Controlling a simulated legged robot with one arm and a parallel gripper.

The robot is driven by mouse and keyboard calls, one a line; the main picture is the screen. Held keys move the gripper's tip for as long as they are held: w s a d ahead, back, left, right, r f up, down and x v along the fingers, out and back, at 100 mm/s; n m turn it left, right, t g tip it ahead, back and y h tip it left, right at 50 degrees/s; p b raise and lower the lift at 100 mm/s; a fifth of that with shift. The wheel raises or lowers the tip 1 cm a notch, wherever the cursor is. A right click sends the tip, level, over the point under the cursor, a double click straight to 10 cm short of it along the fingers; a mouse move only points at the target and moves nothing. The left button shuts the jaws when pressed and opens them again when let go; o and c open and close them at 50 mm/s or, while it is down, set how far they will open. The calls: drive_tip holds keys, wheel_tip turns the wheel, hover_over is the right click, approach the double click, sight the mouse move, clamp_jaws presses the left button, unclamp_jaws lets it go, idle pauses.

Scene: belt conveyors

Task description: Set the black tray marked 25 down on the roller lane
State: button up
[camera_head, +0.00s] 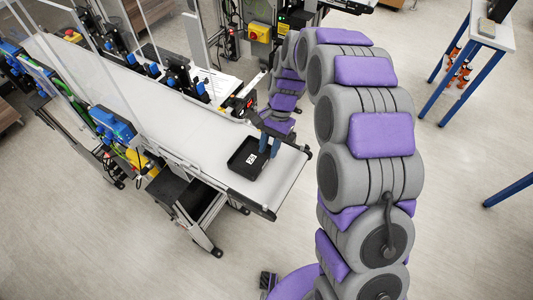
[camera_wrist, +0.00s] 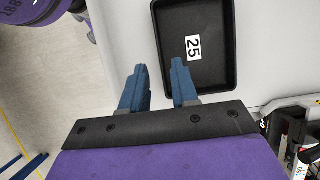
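The black tray (camera_head: 236,168) lies on the near end of the long white conveyor (camera_head: 190,125). It is shallow and has a white label reading 25 inside. In the wrist view the black tray (camera_wrist: 229,84) is upper right of centre. My gripper (camera_head: 270,143) is over the tray's right side in the head view. In the wrist view my gripper (camera_wrist: 160,68) has its two blue fingers apart, one on each side of the tray's edge. A gap shows between the fingers, and I cannot tell whether either touches the tray. I cannot make out rollers on the white surface.
Clear panels and blue sensor units (camera_head: 112,125) line the conveyor's left side. A yellow-and-black box (camera_head: 259,32) stands beyond its far side. A blue-legged table (camera_head: 470,50) is at upper right. The floor between is mostly clear.

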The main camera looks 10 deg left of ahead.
drive_tip(key=v, duration=0.8)
drive_tip(key=shift+p, duration=0.35)
drive_tip(key=shift+r, duration=0.1)
drive_tip(key=s+d+r+n+t, duration=0.1)
drive_tip(key=s+d+r, duration=0.35)
drive_tip(key=s, duration=0.25)
drive_tip(key=s+d+r+n, duration=0.1)
drive_tip(key=s+d+r, duration=0.3)
drive_tip(key=s+d, duration=0.2)
drive_tip(key=s+d+n, duration=0.1)
drive_tip(key=s+d, duration=0.1)
drive_tip(key=s, duration=0.4)
drive_tip(key=s+d+t+h, duration=0.1)
drive_tip(key=s+d, duration=0.2)
drive_tip(key=s, duration=0.3)
drive_tip(key=s+d+n, duration=0.1)
drive_tip(key=s+d, duration=0.2)
drive_tip(key=s, duration=0.3)
drive_tip(key=shift+s+f+n+h, duration=0.3)
drive_tip(key=shift+f+h, duration=0.1)
drive_tip(key=shift+f, duration=0.05)
drive_tip(key=shift+o, duration=0.5)
drive_tip(key=shift+s+d+f, duration=0.15)
drive_tip(key=shift+s+d, duration=0.1)
drive_tip(key=shift+s, duration=0.15)
